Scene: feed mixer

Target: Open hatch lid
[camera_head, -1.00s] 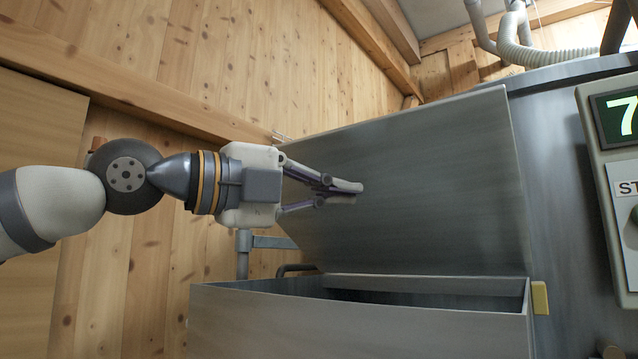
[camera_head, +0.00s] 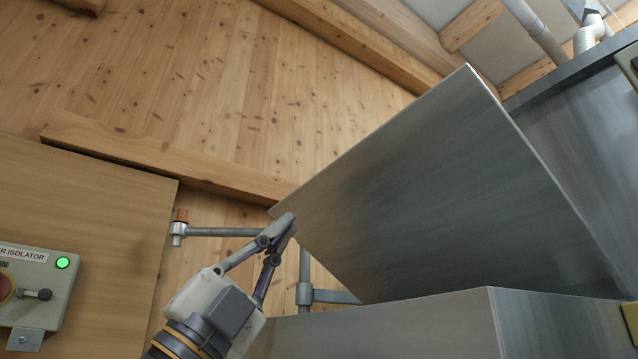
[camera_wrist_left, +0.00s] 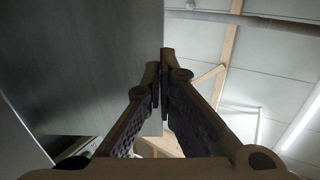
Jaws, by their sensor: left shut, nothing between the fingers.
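The hatch lid (camera_head: 440,190) is a large flat grey metal plate, standing raised and tilted above the open hatch box (camera_head: 390,330) in the head view. The box's inside is hidden from this angle. My left gripper (camera_head: 286,226) is shut and empty, with its fingertips at the lid's left corner. I cannot tell whether they touch it. In the left wrist view, the fingers (camera_wrist_left: 161,70) are together beside the lid's edge, and the lid (camera_wrist_left: 85,65) fills the left side. My right gripper is not in view.
A power isolator box (camera_head: 38,290) with a green light is on the wooden panel at left. A metal pipe (camera_head: 225,232) and a post (camera_head: 304,275) stand behind my gripper. The machine's grey body (camera_head: 590,150) is at right.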

